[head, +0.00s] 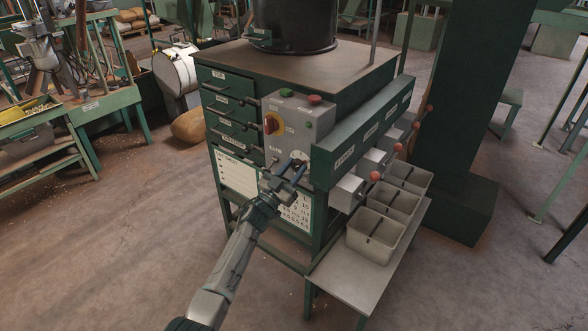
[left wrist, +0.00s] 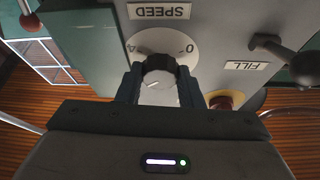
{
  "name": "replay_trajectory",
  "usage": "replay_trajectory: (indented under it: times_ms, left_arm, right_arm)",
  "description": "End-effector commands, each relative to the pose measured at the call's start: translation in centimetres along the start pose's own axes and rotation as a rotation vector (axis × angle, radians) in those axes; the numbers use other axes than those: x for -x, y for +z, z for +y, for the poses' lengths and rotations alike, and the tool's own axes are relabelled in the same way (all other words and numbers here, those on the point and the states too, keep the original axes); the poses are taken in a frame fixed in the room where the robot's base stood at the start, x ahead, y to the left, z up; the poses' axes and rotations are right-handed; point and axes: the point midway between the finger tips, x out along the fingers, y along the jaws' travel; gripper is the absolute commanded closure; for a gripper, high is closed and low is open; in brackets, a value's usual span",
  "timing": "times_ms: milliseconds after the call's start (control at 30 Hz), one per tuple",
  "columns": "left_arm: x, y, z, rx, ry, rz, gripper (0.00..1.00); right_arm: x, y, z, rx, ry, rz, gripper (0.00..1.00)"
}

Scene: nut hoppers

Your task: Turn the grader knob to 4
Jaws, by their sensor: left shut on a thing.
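The grader knob (left wrist: 159,84) is a dark ribbed knob with a pale face, on a white dial (left wrist: 178,45) labelled SPEED. The left wrist view shows the panel upside down; the dial's 4 is left of the knob and its 0 is right. I cannot tell which number the knob points to. My left gripper (left wrist: 160,88) has a finger on each side of the knob and is shut on it. My right gripper is not in view.
A red-and-yellow switch (head: 271,124) and a FILL lever (left wrist: 285,58) are close to the dial. Red-tipped levers (head: 375,176) and grey bins (head: 377,235) stand to the right. Drawers (head: 230,105) are on the left face. The floor in front is clear.

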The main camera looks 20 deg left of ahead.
Motion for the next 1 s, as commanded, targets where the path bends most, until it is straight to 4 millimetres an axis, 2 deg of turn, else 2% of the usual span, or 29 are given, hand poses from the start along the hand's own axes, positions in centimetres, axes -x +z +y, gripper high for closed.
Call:
replay_trajectory:
  times_ms: [1000]
  left_arm:
    - [0.0, -0.2, -0.4, -0.873, 0.364, -0.002, 0.89]
  right_arm:
    - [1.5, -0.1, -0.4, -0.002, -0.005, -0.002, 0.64]
